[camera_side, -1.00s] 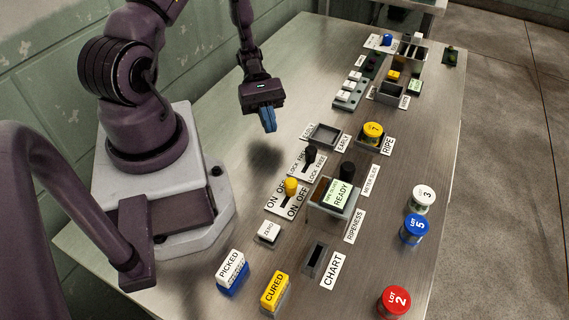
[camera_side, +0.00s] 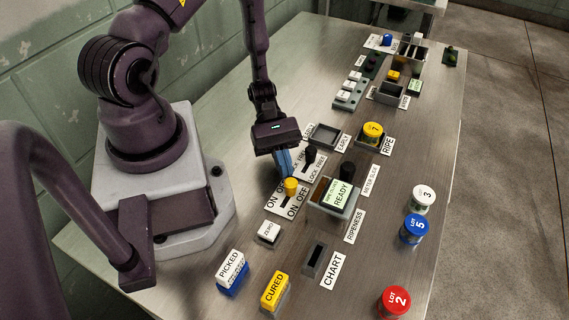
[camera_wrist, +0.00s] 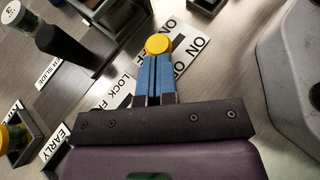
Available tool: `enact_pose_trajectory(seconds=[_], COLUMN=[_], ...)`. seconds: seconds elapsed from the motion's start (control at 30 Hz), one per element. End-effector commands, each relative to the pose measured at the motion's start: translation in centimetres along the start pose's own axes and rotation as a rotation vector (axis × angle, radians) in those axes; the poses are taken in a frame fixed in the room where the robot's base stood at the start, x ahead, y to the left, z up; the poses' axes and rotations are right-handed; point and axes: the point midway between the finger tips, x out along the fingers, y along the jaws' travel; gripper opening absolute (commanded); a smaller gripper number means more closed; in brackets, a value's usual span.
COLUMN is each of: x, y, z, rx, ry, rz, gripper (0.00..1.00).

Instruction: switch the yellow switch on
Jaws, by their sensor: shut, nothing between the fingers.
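The yellow switch (camera_side: 291,186) is a round yellow knob on a white plate (camera_side: 272,208) marked ON and OFF. In the side view it stands between the ON/OFF labels. My gripper (camera_side: 284,172) is low over the table, with its blue fingers together and empty, right behind the knob on the side of the lock switch. In the wrist view the yellow knob (camera_wrist: 157,44) shows just past the fingertips (camera_wrist: 155,62), overlapping them. I cannot tell whether they touch. The switch's stem is mostly hidden, and which way it leans is unclear.
A black lock switch (camera_side: 310,155) stands close behind my fingers. The READY display box (camera_side: 335,197) stands to the right, with a black knob (camera_side: 347,171) behind it. A white ZERO button (camera_side: 268,232) is in front. Lot jars (camera_side: 413,230) stand along the right edge.

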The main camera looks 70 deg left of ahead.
Motion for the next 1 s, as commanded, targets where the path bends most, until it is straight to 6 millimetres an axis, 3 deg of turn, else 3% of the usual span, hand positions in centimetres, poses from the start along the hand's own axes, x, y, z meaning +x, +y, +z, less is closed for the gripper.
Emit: enact_pose_trajectory(seconds=[0.3, 0.67, 0.83, 1.0], x=[2.1, 2.4, 1.5, -1.4], y=[-2.4, -2.7, -2.6, -2.4], z=[1.1, 1.2, 0.6, -1.2], rx=[-0.003, 0.0, 0.0, 0.0], ry=[-0.003, -0.004, -0.001, 0.005], rz=[0.0, -0.006, -0.003, 0.006], gripper=[0.0, 0.0, 0.0, 0.0])
